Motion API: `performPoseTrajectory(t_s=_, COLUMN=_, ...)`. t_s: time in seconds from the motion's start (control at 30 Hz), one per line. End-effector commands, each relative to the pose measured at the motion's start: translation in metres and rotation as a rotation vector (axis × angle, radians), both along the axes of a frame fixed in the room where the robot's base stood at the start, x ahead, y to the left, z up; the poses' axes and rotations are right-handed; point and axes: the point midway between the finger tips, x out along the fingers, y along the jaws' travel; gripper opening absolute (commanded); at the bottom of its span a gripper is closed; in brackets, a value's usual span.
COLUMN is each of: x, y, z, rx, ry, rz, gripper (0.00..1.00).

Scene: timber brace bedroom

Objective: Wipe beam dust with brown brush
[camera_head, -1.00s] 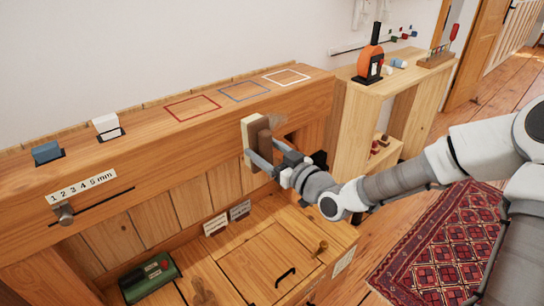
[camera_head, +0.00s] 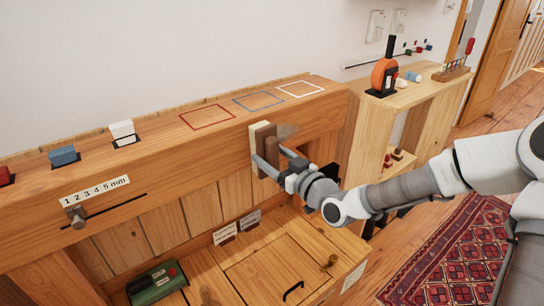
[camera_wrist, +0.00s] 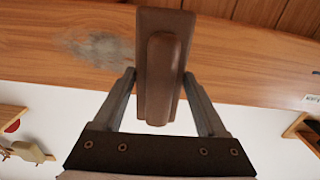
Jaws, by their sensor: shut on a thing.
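The brown brush (camera_head: 271,143) has a pale cream layer on its side towards the beam and is upright against the front face of the timber beam (camera_head: 190,150). Its brown back and raised grip also show in the wrist view (camera_wrist: 163,75). My gripper (camera_head: 274,160) is shut on the brush, with one finger on each side of the grip in the wrist view (camera_wrist: 159,78). A grey dust patch (camera_head: 288,130) lies on the beam just right of the brush; in the wrist view the dust (camera_wrist: 98,48) is left of it. The brush hides the wood behind it.
Red, blue and white outlined squares (camera_head: 207,117) mark the beam top, with a white block (camera_head: 122,130) and blue block (camera_head: 63,156) further left. A slider knob (camera_head: 76,215) sticks out at left. A shelf (camera_head: 372,135) stands right. A green box (camera_head: 155,283) sits below.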

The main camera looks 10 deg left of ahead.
Motion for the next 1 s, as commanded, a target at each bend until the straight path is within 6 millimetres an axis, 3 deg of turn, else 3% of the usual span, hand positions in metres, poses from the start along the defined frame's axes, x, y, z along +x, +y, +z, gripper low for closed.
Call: performPoseTrajectory(t_s=1.0, x=0.014, y=0.011, z=0.001, rx=0.001, ry=-0.001, rz=-0.001, gripper=0.3)
